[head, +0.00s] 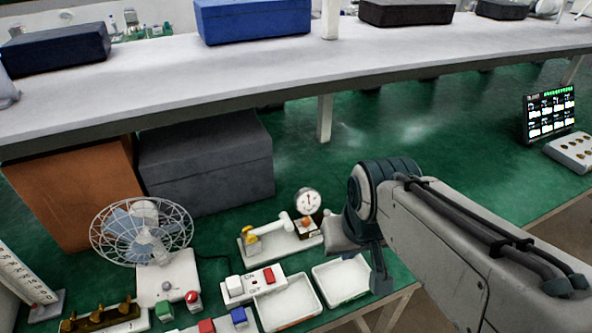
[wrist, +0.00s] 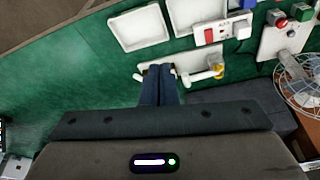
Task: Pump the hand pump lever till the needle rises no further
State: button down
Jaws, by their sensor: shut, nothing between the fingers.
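The hand pump has a white base (head: 285,244) with a white bar (head: 272,228) lying along it, a yellow part (head: 249,236) at the left end and an orange knob at the right. Its round white gauge (head: 307,201) stands at the right end; the needle is red, its reading too small to tell. In the wrist view the pump base (wrist: 195,58) lies just beyond my fingers, with the bar (wrist: 200,76) beside them. My gripper (wrist: 158,68) is shut and empty, its tips overlapping the pump's gauge end in that view. In the head view my gripper (head: 378,275) points down, right of the pump.
White trays (head: 341,280) and a switch box (head: 250,284) with a red switch lie in front of the pump. A caged fan (head: 142,232) stands left. Grey (head: 205,165) and orange (head: 65,195) boxes sit behind, below the shelf (head: 270,65).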

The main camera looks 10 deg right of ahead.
aim_at(253, 233)
jog(key=k, duration=1.3)
jog(key=u, duration=0.7)
jog(key=i, duration=1.4)
jog(key=z, duration=0.85)
